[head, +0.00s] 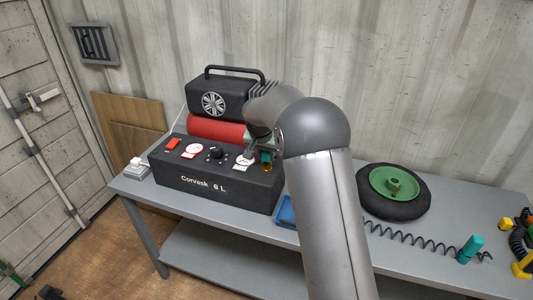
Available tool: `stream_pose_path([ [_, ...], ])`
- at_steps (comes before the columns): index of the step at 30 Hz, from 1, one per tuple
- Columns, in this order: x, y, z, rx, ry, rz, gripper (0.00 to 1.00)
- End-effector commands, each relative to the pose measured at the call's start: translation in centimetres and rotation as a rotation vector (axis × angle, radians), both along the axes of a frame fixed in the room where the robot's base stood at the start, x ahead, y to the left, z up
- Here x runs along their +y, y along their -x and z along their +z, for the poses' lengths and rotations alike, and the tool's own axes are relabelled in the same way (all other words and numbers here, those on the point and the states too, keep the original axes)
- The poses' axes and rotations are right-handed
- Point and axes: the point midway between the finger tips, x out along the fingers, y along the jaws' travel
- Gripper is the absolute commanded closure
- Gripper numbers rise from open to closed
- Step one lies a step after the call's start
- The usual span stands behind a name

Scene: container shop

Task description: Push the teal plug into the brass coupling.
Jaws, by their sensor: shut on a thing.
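The black compressor box (217,183) marked "Corvask 6 L" stands on the grey bench. The brass coupling (266,157) shows as a small amber spot at the right end of its panel.
A coiled black hose (415,238) runs right from behind my arm to a teal cylinder (470,248). A wheel with a green hub (394,184) lies on the grey bench (240,226). Yellow pieces (521,263) lie at the right edge. A blue tray (286,211) is partly hidden by my arm.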

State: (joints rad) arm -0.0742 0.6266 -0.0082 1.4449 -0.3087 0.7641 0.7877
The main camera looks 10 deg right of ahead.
Motion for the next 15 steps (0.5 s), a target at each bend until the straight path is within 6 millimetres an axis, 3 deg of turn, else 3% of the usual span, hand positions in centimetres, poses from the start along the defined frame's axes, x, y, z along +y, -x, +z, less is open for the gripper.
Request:
stream_pose_path([
  [10, 0.00, 0.00, -0.80, 0.000, 0.000, 0.000, 0.93],
  [11, 0.00, 0.00, -0.68, 0.000, 0.000, 0.000, 0.65],
  [12, 0.00, -0.01, -0.67, 0.000, 0.000, 0.000, 0.54],
  [13, 0.00, -0.01, -0.67, 0.000, 0.000, 0.000, 0.48],
  [15, 0.00, 0.00, -0.67, 0.000, 0.000, 0.000, 0.48],
])
